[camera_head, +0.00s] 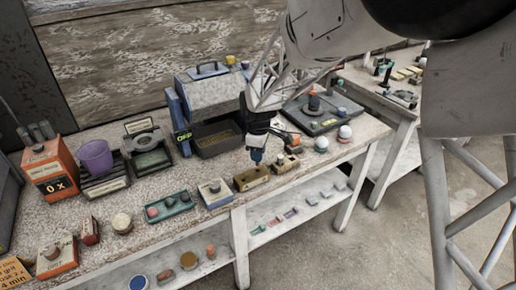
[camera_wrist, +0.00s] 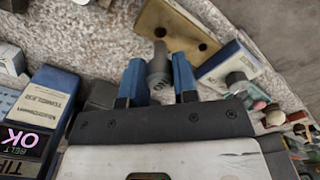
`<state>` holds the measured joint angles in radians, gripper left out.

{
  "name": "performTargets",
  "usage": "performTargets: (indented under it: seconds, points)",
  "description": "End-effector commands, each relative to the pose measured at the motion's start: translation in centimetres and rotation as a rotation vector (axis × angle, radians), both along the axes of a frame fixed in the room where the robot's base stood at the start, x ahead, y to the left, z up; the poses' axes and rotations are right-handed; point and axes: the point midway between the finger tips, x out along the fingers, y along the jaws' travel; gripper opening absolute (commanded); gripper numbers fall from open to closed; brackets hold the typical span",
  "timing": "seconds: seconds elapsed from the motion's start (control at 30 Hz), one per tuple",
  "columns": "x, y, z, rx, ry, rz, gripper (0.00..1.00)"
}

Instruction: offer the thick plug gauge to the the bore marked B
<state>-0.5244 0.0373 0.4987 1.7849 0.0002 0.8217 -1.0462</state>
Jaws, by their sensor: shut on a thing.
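My gripper (camera_head: 257,156) has blue fingers and hangs over the bench near its front edge. In the wrist view, my gripper (camera_wrist: 158,80) is shut on a grey cylindrical plug gauge (camera_wrist: 159,68), held between the fingers. A brass-coloured block (camera_wrist: 178,25) with dark round holes lies just beyond the gauge. The block (camera_head: 250,180) is below the fingers in the head view. The gauge seems apart from the holes, though its lower end is hard to judge. No letter B is readable on the block.
A second brass block (camera_head: 285,164) stands to the right. A blue-and-white box with a knob (camera_head: 214,193) and a green tray (camera_head: 170,207) stand to the left. White-topped pieces (camera_head: 345,133) stand farther right.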

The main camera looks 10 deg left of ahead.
Motion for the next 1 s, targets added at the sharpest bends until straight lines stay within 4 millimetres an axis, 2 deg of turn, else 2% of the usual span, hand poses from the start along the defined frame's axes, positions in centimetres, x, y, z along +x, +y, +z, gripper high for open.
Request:
performTargets:
  seconds: [0.3,1.0]
  points:
    - [0.0,0.0,-1.2,0.001,-0.001,0.0,0.0]
    - [0.0,0.0,-1.4,0.001,-0.001,0.0,0.0]
